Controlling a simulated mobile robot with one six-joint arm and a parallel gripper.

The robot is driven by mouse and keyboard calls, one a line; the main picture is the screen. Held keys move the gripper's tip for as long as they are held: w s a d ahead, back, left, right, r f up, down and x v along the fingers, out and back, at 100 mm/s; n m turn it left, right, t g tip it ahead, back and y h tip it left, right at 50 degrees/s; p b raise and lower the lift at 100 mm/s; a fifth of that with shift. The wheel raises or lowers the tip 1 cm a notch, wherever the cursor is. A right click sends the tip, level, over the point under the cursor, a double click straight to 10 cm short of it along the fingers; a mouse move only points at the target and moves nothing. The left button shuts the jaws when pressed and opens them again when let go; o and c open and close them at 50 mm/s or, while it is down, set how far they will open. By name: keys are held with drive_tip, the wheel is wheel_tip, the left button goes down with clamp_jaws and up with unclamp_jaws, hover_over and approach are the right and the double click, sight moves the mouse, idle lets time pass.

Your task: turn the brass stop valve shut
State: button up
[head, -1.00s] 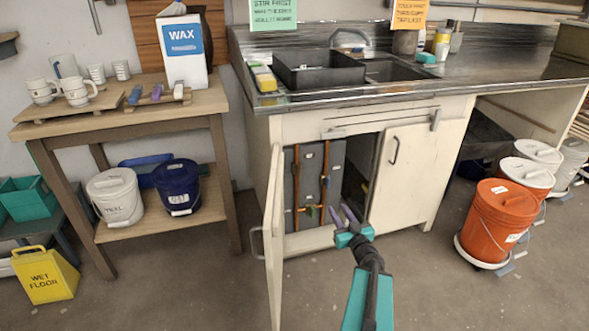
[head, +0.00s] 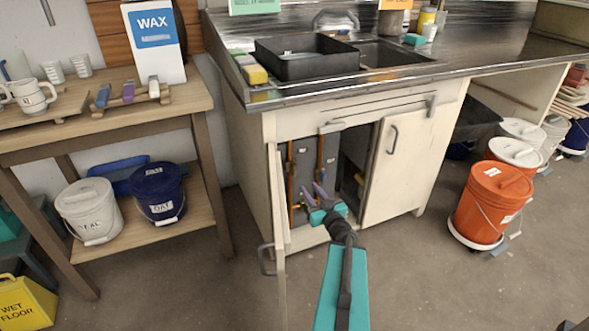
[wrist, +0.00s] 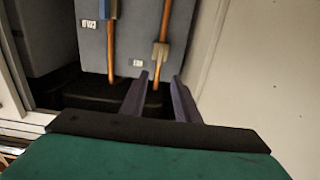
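My gripper (head: 318,190) is at the open front of the sink cabinet (head: 290,128). Its two purple fingers stand apart with nothing between them, as the wrist view (wrist: 160,77) also shows. Two copper pipes run down a grey back panel in the cabinet. In the wrist view, a small brass-coloured fitting (wrist: 160,53) sits on the right pipe (wrist: 166,18), beyond the fingertips and apart from them. It may be the stop valve; its handle position is unclear. A blue-grey fitting (wrist: 108,9) sits on the left pipe (wrist: 111,50). In the head view, my gripper partly covers the pipe area.
The left cabinet door (head: 277,230) stands swung out beside my arm; the right door (head: 393,165) is at the opening's right. A wooden table (head: 110,128) stands left, orange bucket (head: 490,205) right. The floor in front is clear.

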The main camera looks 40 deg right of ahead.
sight(295, 168)
drive_tip(key=shift+w+d, duration=0.1)
drive_tip(key=shift+w, duration=0.05)
drive_tip(key=shift+b+x, duration=1.8)
drive_tip(key=shift+x, duration=4.95)
drive_tip(key=shift+r, duration=0.1)
clamp_jaws()
